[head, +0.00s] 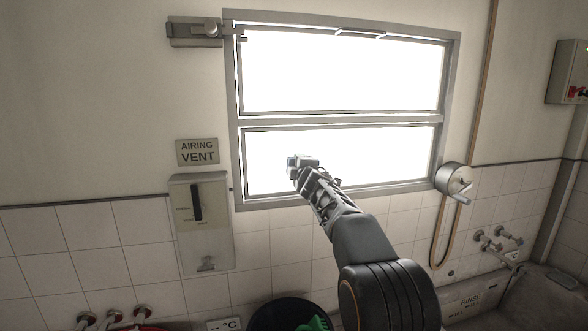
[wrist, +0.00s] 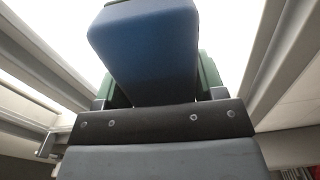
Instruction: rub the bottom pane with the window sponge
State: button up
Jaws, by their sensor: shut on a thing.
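The bottom pane (head: 385,158) is the bright lower half of the grey-framed window in the head view. My gripper (head: 304,172) is in front of its lower left part, shut on the window sponge. The sponge (head: 302,160) shows small and dark at the gripper's tip in the head view. In the wrist view the sponge (wrist: 145,45) is a large blue block with green showing at both sides behind it. I cannot tell whether the sponge touches the glass. My arm hides a bit of the pane's lower edge.
The upper pane (head: 340,72) lies above a grey crossbar. A black tub (head: 268,318) with something green stands below.

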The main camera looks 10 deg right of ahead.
aim_at(292, 162)
jog(key=shift+d, duration=5.2)
jog(key=shift+a, duration=0.15)
jog(key=shift+a+b, duration=1.1)
jog(key=shift+a, duration=7.15)
jog(key=shift+r+p, duration=1.2)
jog(key=shift+r, duration=0.05)
jog(key=shift+d+f, duration=0.15)
jog(key=shift+d, duration=1.6)
jog(key=shift+d, duration=0.15)
